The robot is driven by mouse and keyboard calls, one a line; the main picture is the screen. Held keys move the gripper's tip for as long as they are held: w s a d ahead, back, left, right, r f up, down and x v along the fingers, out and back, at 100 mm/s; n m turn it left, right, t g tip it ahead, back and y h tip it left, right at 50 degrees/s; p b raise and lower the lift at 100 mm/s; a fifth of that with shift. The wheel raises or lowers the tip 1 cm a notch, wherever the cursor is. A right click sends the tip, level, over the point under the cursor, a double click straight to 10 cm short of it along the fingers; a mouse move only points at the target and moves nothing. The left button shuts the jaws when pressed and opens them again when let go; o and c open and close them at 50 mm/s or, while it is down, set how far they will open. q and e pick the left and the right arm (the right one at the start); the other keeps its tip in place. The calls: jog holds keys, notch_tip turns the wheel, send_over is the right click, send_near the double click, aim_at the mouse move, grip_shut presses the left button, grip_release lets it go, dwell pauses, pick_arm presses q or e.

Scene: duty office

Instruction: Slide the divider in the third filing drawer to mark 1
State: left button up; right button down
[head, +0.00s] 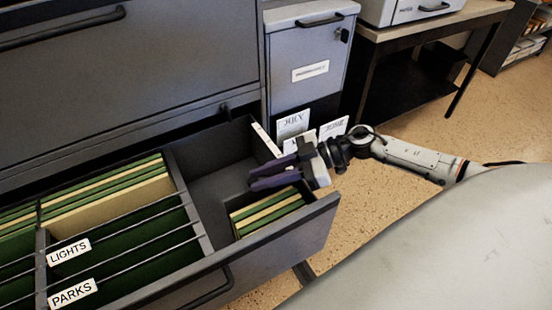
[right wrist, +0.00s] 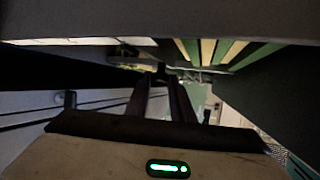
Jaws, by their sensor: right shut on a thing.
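The open filing drawer (head: 305,222) is pulled out below the closed drawer fronts in the head view. Its right compartment has a bare dark floor behind and green and tan folders (head: 266,211) at the front. My right gripper (head: 254,179) reaches in from the right over the drawer's side wall, just behind these folders. It is shut on the divider, which is mostly hidden by the fingers. A pale strip (head: 266,139) lies along the right wall's top; its marks are too small to read. The right wrist view shows my fingers (right wrist: 160,90) and the folders (right wrist: 215,50). My left gripper is not in view.
Left compartments hold more folders and rails with LIGHTS (head: 69,251) and PARKS (head: 73,293) labels. A narrow grey cabinet (head: 309,70) and white cards (head: 293,124) stand behind my right arm. A table (head: 440,28) bears a machine. The floor at right is clear.

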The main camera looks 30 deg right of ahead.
jog(key=shift+d, duration=0.1)
jog(key=c, duration=1.6)
grip_release()
jog(key=shift+o, duration=0.2)
jog(key=p+v, duration=0.1)
jog(key=v, duration=0.3)
jog(key=shift+s+d, duration=0.1)
jog(key=shift+s, duration=0.05)
jog(key=p+v, duration=0.1)
jog(key=v, duration=0.5)
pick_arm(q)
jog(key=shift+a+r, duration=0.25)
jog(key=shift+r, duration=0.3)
